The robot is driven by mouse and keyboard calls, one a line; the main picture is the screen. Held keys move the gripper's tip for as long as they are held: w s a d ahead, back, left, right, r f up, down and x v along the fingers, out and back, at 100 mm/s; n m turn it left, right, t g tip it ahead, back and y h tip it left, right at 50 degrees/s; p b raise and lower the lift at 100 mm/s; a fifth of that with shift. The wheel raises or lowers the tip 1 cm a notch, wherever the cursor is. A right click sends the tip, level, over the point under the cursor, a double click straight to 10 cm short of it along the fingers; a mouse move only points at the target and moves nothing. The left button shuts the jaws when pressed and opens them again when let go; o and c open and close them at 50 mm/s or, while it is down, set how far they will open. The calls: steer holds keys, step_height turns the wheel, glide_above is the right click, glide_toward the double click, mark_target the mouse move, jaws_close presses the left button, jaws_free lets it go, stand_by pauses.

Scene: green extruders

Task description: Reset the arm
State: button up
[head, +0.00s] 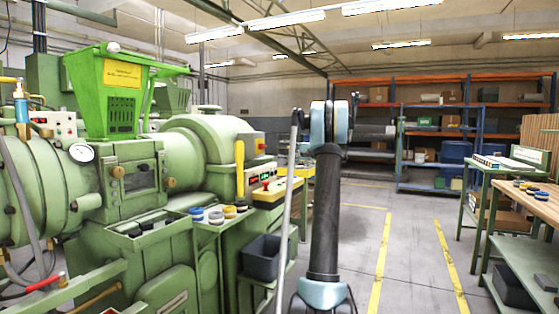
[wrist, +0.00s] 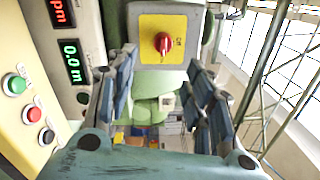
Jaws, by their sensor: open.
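My gripper (wrist: 165,95) is open in the wrist view, with its blue-grey fingers apart at left and right. Nothing is held between them. Beyond the fingers is a yellow switch plate with a red rotary knob (wrist: 163,43). My arm (head: 326,210) stands upright in the middle of the head view, with its elbow at the top. The fingers cannot be made out in the head view.
The green extruder (head: 120,190) fills the left side. A worktable (head: 520,185) stands at right. Shelves (head: 440,140) are at the back. The yellow-marked floor (head: 415,255) is clear.

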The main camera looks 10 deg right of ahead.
steer(key=s+a+f+n+g+h, duration=0.35)
steer(key=s+a, duration=0.85)
steer(key=s, duration=0.4)
steer(key=s+a+f+n+g+h, duration=0.15)
steer(key=s+f, duration=0.25)
steer(key=s, duration=0.5)
steer(key=s+a+f+g+h, duration=0.1)
steer(key=s+a+f+h, duration=0.2)
steer(key=s, duration=0.6)
steer(key=s+d+f+n+g+h, duration=0.1)
steer(key=s+d+f+n+h, duration=0.1)
steer(key=s+f, duration=1)
steer(key=s+d+f+n+g+h, duration=0.1)
steer(key=s+d+f+h, duration=0.4)
steer(key=s+f, duration=0.8)
steer(key=s+n, duration=0.1)
steer(key=s, duration=0.5)
steer(key=shift+s+d+n+g, duration=0.25)
steer(key=shift+d+n+g, duration=0.05)
steer(key=shift+n+g, duration=0.1)
steer(key=shift+f, duration=0.1)
